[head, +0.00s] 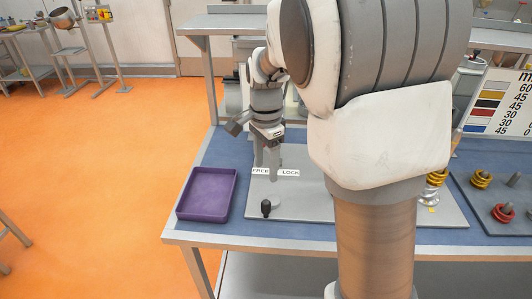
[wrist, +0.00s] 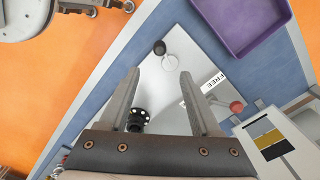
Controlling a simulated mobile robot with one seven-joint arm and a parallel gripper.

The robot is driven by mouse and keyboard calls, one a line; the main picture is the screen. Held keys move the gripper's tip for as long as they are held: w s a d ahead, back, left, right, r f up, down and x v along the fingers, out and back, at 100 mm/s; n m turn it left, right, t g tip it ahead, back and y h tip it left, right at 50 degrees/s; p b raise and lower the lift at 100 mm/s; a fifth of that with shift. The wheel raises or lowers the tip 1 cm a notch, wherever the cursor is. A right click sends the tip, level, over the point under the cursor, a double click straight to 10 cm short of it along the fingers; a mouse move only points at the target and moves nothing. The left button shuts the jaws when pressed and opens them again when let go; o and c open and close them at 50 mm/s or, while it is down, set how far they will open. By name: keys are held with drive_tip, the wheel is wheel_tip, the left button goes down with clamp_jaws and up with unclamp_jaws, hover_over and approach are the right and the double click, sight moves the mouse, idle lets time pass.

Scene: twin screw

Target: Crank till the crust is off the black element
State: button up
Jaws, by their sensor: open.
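My gripper (wrist: 159,74) is open and empty in the wrist view, its two fingers apart above a grey plate (wrist: 185,50). A black round part with pale dots (wrist: 138,120) shows beside the left finger, partly hidden; I cannot tell whether it is the black element or whether it has crust. A black knob (wrist: 160,47) stands beyond the fingertips, beside a pale disc. In the head view my gripper (head: 267,160) is over the plate (head: 300,208), behind the FREE and LOCK labels, and the black knob (head: 266,208) stands near the front edge. My arm hides the plate's middle.
A purple tray (head: 232,196) lies left of the plate. A red ball knob (wrist: 237,107) is right of the fingers in the wrist view. Yellow rings (head: 480,178) and a red ring (head: 503,213) are on pegs at the right. A colour-barred sign (head: 500,98) stands behind.

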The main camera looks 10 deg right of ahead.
drive_tip(key=shift+r, duration=1.4)
drive_tip(key=s+r+n+t, duration=0.2)
drive_tip(key=s+r+n, duration=0.1)
drive_tip(key=s+n, duration=0.4)
drive_tip(key=s+d+r+n+t, duration=0.1)
drive_tip(key=s+r+n+t, duration=0.2)
drive_tip(key=s+n, duration=0.4)
drive_tip(key=s, duration=0.7)
drive_tip(key=shift+d+r+t, duration=0.2)
drive_tip(key=shift+r+t, duration=0.1)
drive_tip(key=shift+r, duration=0.1)
drive_tip(key=shift+d, duration=0.1)
idle(0.3)
